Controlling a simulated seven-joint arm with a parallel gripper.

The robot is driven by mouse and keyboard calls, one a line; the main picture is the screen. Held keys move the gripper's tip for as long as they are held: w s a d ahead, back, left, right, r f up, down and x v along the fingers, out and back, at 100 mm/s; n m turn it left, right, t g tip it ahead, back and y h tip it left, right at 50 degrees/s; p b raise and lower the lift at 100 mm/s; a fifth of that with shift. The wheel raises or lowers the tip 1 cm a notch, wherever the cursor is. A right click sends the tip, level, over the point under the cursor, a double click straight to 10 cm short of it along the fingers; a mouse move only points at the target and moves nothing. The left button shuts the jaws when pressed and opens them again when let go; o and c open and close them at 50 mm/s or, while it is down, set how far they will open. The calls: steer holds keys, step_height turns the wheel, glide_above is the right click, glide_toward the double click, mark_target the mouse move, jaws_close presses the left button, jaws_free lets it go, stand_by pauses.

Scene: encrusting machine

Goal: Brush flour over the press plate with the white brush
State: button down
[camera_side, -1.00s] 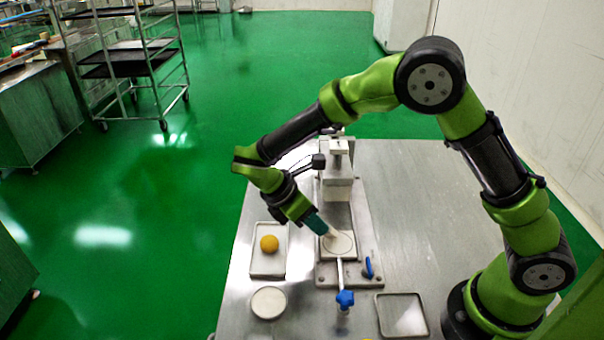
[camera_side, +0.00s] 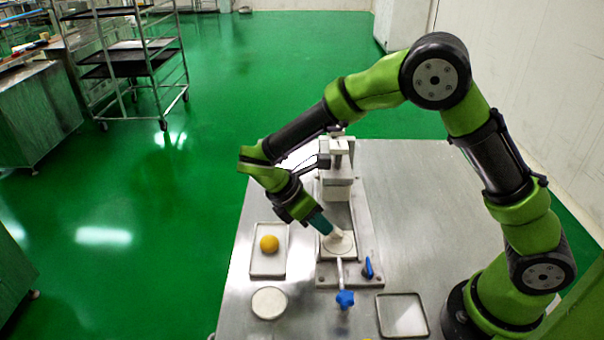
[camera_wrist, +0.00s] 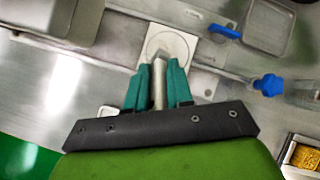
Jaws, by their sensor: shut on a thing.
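My gripper (camera_side: 321,224) has teal fingers shut on the handle of the white brush (camera_side: 335,236). The brush is tilted, with its lower end at the press plate (camera_side: 348,248), a pale square with a round mark. In the wrist view the brush handle (camera_wrist: 158,85) stands between the teal fingers (camera_wrist: 158,88), and the plate (camera_wrist: 184,45) lies just beyond. Whether the bristles touch the plate is hard to tell.
In front are a blue knob (camera_side: 345,299) and a blue lever (camera_side: 368,267). An empty square tray (camera_side: 402,315) lies at front right. The press head (camera_side: 337,185) stands behind the plate.

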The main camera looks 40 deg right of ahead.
steer(key=shift+w+a, duration=0.3)
steer(key=shift+a, duration=0.05)
steer(key=shift+r, duration=4.15)
steer(key=shift+f, duration=0.15)
steer(key=shift+a+f+t, duration=0.1)
steer(key=shift+f+t, duration=0.3)
steer(key=shift+t, duration=0.4)
